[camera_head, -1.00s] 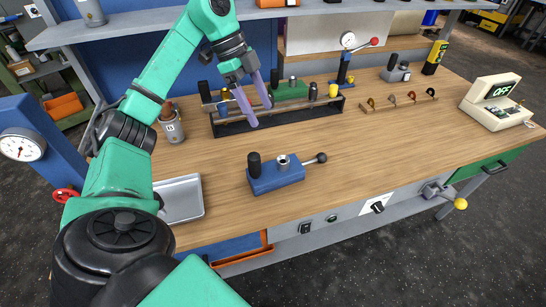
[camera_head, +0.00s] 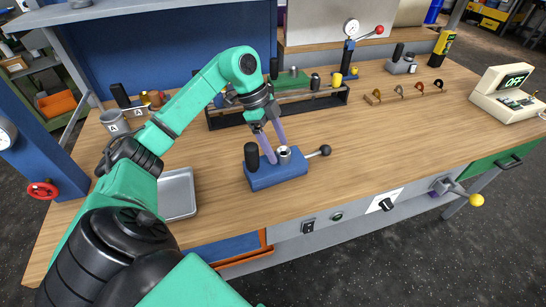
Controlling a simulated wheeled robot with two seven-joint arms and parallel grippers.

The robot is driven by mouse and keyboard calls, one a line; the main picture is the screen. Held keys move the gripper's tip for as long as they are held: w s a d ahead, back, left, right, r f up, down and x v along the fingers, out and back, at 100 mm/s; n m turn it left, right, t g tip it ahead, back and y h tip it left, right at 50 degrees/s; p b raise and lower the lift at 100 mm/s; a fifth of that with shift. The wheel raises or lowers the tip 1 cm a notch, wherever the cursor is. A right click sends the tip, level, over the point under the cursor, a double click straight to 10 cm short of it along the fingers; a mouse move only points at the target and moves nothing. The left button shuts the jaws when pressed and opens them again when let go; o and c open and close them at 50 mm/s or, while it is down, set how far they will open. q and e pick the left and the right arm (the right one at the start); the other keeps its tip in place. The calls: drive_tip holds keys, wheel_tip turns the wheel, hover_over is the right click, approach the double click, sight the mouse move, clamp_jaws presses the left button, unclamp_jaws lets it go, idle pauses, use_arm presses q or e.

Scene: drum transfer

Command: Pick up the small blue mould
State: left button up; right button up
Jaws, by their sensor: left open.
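The small blue mould (camera_head: 262,180) sits on the wooden workbench, near its front edge. It is a blue block with a black upright grip, a short metal cylinder on top and a lever ending in a black knob at its right. My left gripper (camera_head: 278,153) is open, its two purple fingers pointing down at the top of the mould, beside the metal cylinder. From this view I cannot tell whether the fingers touch it. The fingertips overlap the mould's upper part in the picture. My right gripper is not in view.
A metal tray (camera_head: 178,195) lies left of the mould, under my arm. A dark rack (camera_head: 225,119) with several items stands behind. A gauge stand (camera_head: 349,55), a wooden hook strip (camera_head: 405,93) and a display box (camera_head: 497,98) stand rightward. The bench right of the mould is clear.

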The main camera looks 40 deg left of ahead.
use_arm(q)
drive_tip(key=shift+x, duration=0.95)
clamp_jaws()
drive_tip(key=shift+r, duration=0.1)
idle(0.5)
